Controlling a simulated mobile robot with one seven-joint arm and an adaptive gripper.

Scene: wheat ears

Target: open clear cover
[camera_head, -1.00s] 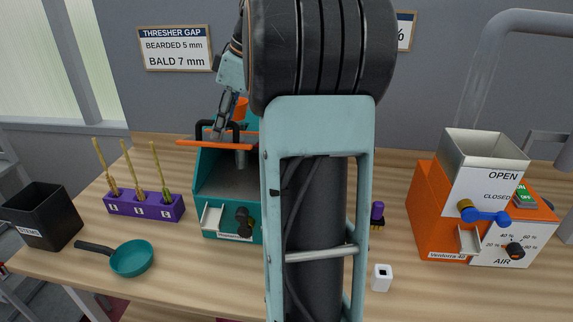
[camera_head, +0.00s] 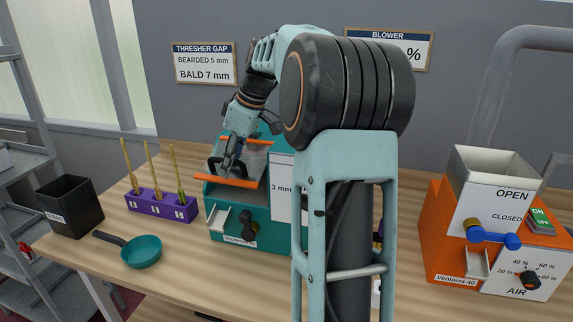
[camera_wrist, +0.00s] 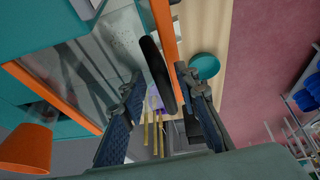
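The teal thresher (camera_head: 268,232) stands on the table, left of my arm in the head view. Its clear cover, with an orange frame (camera_head: 240,183), lies low over the top, closed or nearly closed; I cannot tell which. The cover also shows in the wrist view, with its clear panel (camera_wrist: 118,42) and orange frame edge (camera_wrist: 58,98). A black curved handle (camera_wrist: 158,75) is on the cover. My gripper (camera_wrist: 160,75) is open, its two fingers on either side of the handle with gaps showing. In the head view my gripper (camera_head: 231,163) is just above the cover.
A purple rack (camera_head: 160,207) with wheat ears, a teal pan (camera_head: 142,252) and a black bin (camera_head: 70,205) are to the left. The orange blower (camera_head: 443,235) stands at the right.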

